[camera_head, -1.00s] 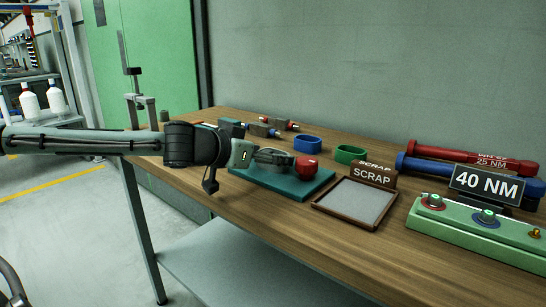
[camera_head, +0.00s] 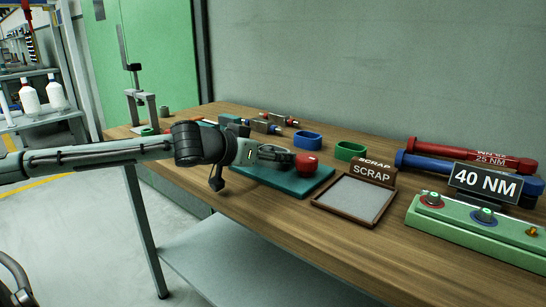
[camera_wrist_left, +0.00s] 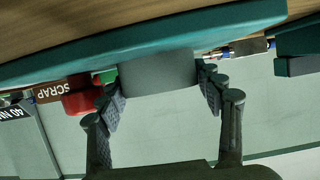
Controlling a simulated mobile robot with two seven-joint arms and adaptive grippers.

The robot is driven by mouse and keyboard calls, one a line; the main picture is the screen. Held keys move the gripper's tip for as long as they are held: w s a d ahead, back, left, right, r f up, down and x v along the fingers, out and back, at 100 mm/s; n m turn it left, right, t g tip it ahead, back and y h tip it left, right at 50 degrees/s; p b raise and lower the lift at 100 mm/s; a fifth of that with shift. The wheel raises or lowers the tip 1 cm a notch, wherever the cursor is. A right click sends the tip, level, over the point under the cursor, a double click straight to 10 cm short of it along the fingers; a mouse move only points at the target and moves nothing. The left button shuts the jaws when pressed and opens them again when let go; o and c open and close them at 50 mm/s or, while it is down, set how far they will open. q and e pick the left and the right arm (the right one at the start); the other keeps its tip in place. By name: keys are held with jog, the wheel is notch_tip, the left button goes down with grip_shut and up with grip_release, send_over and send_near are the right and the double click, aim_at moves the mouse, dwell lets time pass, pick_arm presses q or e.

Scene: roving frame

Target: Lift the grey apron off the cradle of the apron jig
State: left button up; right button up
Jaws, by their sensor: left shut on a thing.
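My left gripper (camera_head: 274,153) reaches in from the left over the teal base of the apron jig (camera_head: 290,188). It is shut on the grey apron, which shows best in the left wrist view (camera_wrist_left: 158,74), between the two fingertips. There the jig's teal base (camera_wrist_left: 100,45) runs along the top of the picture. A red round part (camera_head: 307,165) of the jig sits just right of the fingers. In the head view the fingers largely hide the apron and the cradle. I cannot tell whether the apron still touches the cradle. My right gripper is not in view.
A blue loop (camera_head: 307,140) and a green loop (camera_head: 349,151) lie behind the jig. A brown-rimmed SCRAP tray (camera_head: 319,205) is to its right. Red (camera_head: 470,156) and blue (camera_head: 430,166) wrenches, a 40 NM sign (camera_head: 486,182) and a green block (camera_head: 470,236) stand farther right.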

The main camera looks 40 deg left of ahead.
pick_arm(q)
jog(key=shift+r, duration=0.1)
notch_tip(320, 180, up, 6)
jog(key=shift+r+p, duration=0.15)
jog(key=shift+p, duration=0.8)
notch_tip(320, 180, up, 3)
jog(key=shift+p, duration=0.45)
jog(key=shift+r, duration=0.2)
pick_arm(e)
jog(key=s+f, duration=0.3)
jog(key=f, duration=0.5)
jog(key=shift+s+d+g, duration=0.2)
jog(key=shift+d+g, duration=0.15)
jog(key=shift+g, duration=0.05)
